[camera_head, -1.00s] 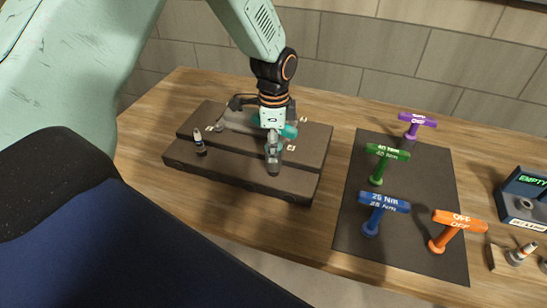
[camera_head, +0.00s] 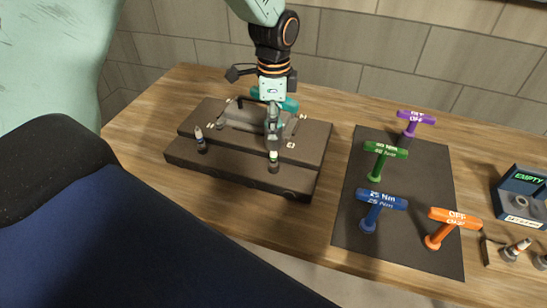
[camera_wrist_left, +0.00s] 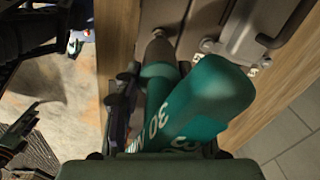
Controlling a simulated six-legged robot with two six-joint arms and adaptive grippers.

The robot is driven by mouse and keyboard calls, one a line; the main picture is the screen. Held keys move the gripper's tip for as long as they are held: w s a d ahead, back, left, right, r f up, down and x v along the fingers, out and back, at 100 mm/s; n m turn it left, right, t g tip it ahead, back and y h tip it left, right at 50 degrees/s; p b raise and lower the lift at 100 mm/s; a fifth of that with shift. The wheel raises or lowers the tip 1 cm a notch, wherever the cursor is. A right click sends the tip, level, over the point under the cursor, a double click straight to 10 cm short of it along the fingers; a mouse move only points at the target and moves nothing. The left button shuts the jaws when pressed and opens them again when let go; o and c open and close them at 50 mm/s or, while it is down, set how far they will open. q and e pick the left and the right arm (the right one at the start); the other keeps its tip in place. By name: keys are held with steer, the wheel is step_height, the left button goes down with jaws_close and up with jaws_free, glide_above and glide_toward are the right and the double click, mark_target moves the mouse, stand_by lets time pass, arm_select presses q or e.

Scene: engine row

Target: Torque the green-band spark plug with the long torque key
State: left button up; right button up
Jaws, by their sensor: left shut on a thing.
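My left gripper (camera_head: 274,104) is shut on a teal T-handled key (camera_head: 290,103). In the left wrist view the key's teal handle (camera_wrist_left: 205,95) fills the middle and bears a "30". Its grey shaft points down in the head view, with the lower end just above and behind a spark plug (camera_head: 273,162) with a green band. That plug stands upright in the front right of the dark engine block (camera_head: 232,173). A small gap seems to part key and plug, though contact is hard to tell. My right gripper is not in view.
Another plug (camera_head: 200,140) stands at the block's left. A dark mat (camera_head: 405,205) holds green (camera_head: 385,150), blue (camera_head: 382,200), orange (camera_head: 453,216) and purple (camera_head: 416,117) keys. A box reading "EMPTY" (camera_head: 520,200) and loose plugs (camera_head: 516,249) are at right.

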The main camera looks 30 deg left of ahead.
arm_select(q)
steer(key=shift+r, duration=2.25)
